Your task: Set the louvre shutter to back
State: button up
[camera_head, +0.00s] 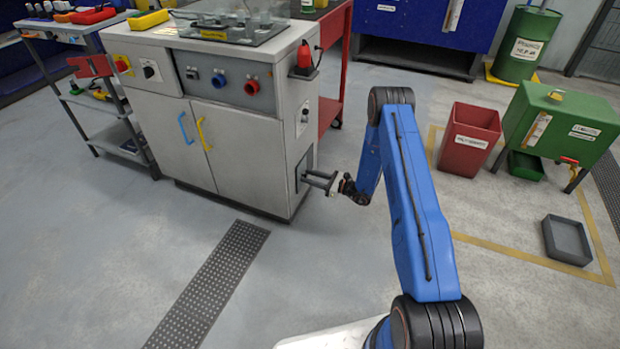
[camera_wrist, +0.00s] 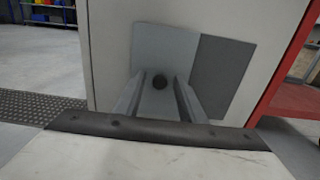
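The louvre shutter is on the side wall of the grey cabinet, low down, and shows small and edge-on in the head view (camera_head: 302,170). In the wrist view, a lighter grey panel (camera_wrist: 158,48) with a round black knob (camera_wrist: 160,82) sits left of a darker grey panel (camera_wrist: 222,75). My gripper (camera_head: 308,180) reaches left to this wall. In the wrist view my gripper (camera_wrist: 161,80) has its two fingers apart, with the knob showing between their tips. I cannot tell whether the tips reach past the knob or touch the panel.
The cabinet (camera_head: 240,155) has blue and yellow door handles. A red stand (camera_head: 335,75) is behind it. A red bin (camera_head: 469,140), a green tank (camera_head: 560,125) and a grey tray (camera_head: 566,240) stand right of my arm. The floor before the cabinet is clear.

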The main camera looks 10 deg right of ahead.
grip_shut()
jog(key=w+d, duration=0.4)
jog(key=w, duration=0.1)
jog(key=w+d, duration=0.2)
jog(key=w, duration=0.1)
jog(key=shift+w+d, duration=0.1)
jog(key=shift+w, duration=0.1)
grip_release()
jog(key=v, duration=1.7)
jog(key=shift+d, duration=0.2)
jog(key=shift+s, duration=0.1)
